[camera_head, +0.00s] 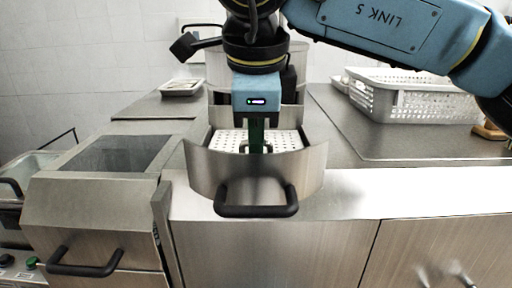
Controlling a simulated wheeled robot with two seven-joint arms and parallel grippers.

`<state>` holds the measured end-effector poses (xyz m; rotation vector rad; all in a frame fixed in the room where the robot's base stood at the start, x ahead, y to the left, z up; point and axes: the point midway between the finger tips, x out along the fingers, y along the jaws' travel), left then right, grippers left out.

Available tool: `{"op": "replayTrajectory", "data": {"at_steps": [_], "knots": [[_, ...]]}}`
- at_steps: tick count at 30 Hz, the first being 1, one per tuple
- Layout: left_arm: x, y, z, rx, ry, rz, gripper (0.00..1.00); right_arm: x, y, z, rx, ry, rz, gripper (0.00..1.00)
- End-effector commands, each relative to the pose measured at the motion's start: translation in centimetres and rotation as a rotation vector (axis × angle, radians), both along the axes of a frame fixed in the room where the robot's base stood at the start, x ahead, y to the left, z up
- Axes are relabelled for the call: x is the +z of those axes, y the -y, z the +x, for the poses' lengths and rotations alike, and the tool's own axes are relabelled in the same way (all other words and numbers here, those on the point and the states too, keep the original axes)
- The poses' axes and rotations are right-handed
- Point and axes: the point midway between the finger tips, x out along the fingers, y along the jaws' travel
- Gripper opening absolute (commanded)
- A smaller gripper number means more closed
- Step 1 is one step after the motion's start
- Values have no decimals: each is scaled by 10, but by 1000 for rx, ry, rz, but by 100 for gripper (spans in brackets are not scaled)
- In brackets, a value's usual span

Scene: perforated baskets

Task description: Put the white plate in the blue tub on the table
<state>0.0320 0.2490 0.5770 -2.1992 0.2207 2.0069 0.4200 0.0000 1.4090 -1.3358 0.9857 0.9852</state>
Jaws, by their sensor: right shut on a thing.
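A small white dish (181,87) that may be the white plate lies on the counter at the back left. I see no blue tub. My right gripper (257,145) points down into a steel bin with a curved front (210,170) and a black handle. It is shut at a white perforated basket (285,140) inside the bin; the exact grip point is hidden. My left gripper is not in view.
A larger white perforated basket (420,100) stands on the steel counter at the right. A steel unit (85,215) with a black handle is at the left. The counter front at the right (430,180) is clear.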

Motion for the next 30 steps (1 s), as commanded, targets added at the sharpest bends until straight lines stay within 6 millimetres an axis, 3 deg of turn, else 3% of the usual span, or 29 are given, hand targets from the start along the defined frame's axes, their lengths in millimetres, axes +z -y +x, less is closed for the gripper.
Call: {"op": "replayTrajectory", "data": {"at_steps": [30], "knots": [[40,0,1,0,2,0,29,54,0,0,1,1,1,0]]}}
